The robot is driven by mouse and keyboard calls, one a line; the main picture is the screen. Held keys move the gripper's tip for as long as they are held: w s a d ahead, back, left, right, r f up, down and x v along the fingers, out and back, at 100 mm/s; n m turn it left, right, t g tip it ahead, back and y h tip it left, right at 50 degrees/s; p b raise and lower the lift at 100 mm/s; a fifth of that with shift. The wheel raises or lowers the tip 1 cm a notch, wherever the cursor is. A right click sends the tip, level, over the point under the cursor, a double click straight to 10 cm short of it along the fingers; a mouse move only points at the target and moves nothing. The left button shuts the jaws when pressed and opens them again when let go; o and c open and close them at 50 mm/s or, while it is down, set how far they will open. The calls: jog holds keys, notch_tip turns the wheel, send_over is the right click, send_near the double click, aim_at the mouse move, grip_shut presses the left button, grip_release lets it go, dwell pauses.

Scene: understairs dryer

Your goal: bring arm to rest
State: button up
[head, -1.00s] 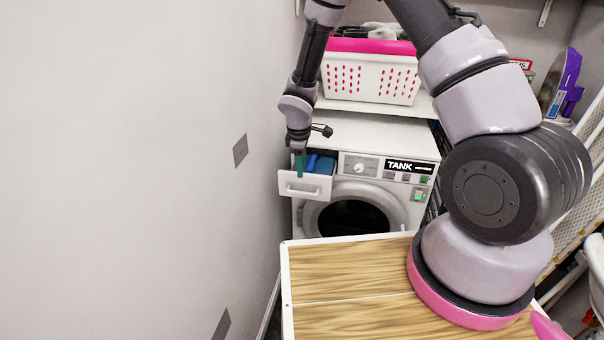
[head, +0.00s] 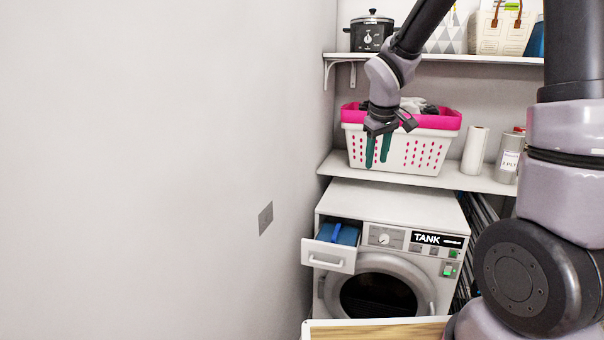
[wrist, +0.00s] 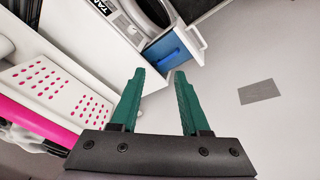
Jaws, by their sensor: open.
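My gripper (head: 378,152) hangs in front of the white and pink laundry basket in the head view, above the dryer. Its two green fingers (wrist: 158,95) show in the wrist view, spread apart with nothing between them. Beyond the fingertips is the pulled-out drawer (head: 328,256) of the white dryer (head: 390,205). A blue compartment with a blue handle-like piece shows inside the drawer, which also appears in the wrist view (wrist: 190,45). My arm is raised, and its upper links hide part of the shelves at the right.
The basket (head: 425,150) stands on the lower shelf (head: 455,181) close behind my gripper. A paper roll (head: 474,150) and a canister (head: 508,157) stand to its right. An upper shelf (head: 470,59) holds a black cooker (head: 371,33).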

jog(key=s+d+r+m+t+y, duration=0.1)
jog(key=s+d+r+m, duration=0.1)
jog(key=s+r+m, duration=0.2)
jog(key=s+d+r+m+t+y, duration=0.1)
jog(key=s+r+m, duration=0.4)
jog(key=s+r, duration=0.6)
jog(key=s+d+t, duration=0.1)
jog(key=s+d, duration=0.1)
jog(key=s, duration=0.4)
jog(key=shift+y, duration=0.3)
